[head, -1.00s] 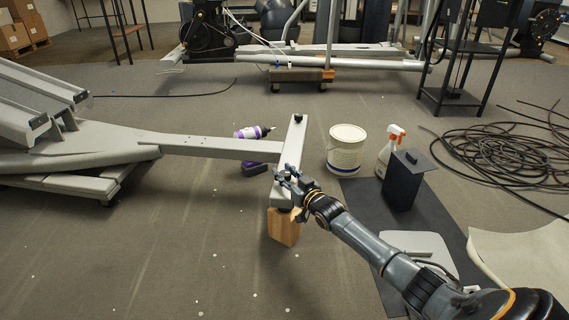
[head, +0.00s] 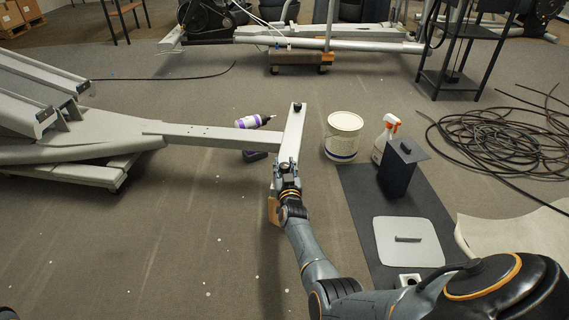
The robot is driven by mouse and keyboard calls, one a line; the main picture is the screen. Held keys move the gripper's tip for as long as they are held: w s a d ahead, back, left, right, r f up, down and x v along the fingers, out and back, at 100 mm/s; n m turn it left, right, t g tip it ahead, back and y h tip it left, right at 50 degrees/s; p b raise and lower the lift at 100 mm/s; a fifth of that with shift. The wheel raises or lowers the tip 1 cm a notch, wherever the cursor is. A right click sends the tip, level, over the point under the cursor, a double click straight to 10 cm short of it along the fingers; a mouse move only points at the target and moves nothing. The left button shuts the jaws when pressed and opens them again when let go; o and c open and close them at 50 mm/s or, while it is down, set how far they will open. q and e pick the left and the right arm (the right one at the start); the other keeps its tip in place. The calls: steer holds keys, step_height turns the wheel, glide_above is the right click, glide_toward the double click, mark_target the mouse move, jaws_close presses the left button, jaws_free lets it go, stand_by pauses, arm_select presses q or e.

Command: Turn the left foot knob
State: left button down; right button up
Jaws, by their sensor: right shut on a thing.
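A grey elliptical frame (head: 80,145) lies at left, with a long beam (head: 210,135) ending in a crossbar foot (head: 293,135). A small black knob (head: 298,107) stands on the far end of the crossbar. My right gripper (head: 287,166) is at the near end of the crossbar, pointing away from me. It is shut on the near foot knob, which the fingers hide. A wooden block (head: 273,211) under the near end is partly hidden by my right arm. My left gripper is not in view.
A white bucket (head: 343,137), a spray bottle (head: 386,136), a black box (head: 397,172) and a grey panel (head: 408,241) are at right, near coiled cables (head: 500,140). The floor at left front is clear.

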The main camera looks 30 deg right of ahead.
mark_target(285, 169)
stand_by(0.4)
steer(key=o, duration=1.2)
steer(key=shift+v, duration=3.8)
steer(key=shift+w, duration=0.1)
